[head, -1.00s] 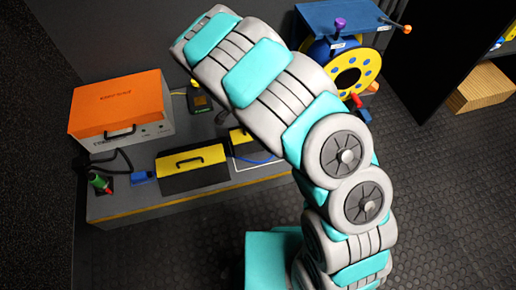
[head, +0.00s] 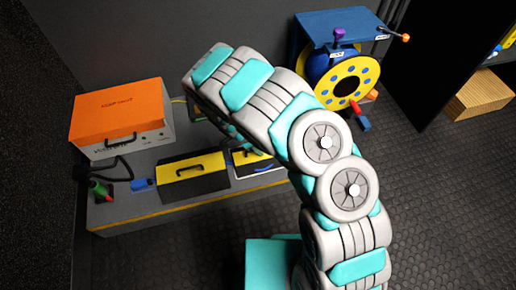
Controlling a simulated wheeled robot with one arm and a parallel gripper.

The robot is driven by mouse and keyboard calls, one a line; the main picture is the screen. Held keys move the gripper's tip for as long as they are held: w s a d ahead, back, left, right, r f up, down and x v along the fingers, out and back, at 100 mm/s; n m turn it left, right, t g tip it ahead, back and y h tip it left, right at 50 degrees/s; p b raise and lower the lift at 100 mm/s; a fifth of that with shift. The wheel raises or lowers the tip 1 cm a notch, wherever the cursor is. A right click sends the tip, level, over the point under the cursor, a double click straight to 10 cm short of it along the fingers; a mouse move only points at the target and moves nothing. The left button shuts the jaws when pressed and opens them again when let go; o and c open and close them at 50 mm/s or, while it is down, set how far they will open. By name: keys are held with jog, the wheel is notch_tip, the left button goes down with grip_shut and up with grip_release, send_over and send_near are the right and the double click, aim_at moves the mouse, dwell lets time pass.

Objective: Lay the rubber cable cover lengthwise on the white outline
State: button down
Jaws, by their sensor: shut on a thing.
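The rubber cable cover (head: 250,156), black with a yellow top, is at the right end of the grey bench, just below the end of my arm. It lies over or just above the white outline (head: 268,171), whose front edge shows along it, roughly lined up. I cannot tell whether it touches the bench. My gripper (head: 238,141) is mostly hidden behind my arm and is shut on the cover at its upper side. A second black and yellow cover (head: 193,171) with a dark handle-like loop lies to the left on the bench.
An orange-topped case (head: 118,115) stands at the back left of the bench (head: 150,214). A blue connector (head: 143,185) and a green-topped item (head: 99,189) lie before it. A yellow and blue cable reel (head: 345,85) stands right of my arm. The front floor is clear.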

jog(key=c, duration=0.9)
grip_release()
jog(key=shift+r, duration=0.1)
jog(key=v, duration=1.2)
jog(key=shift+b, duration=0.4)
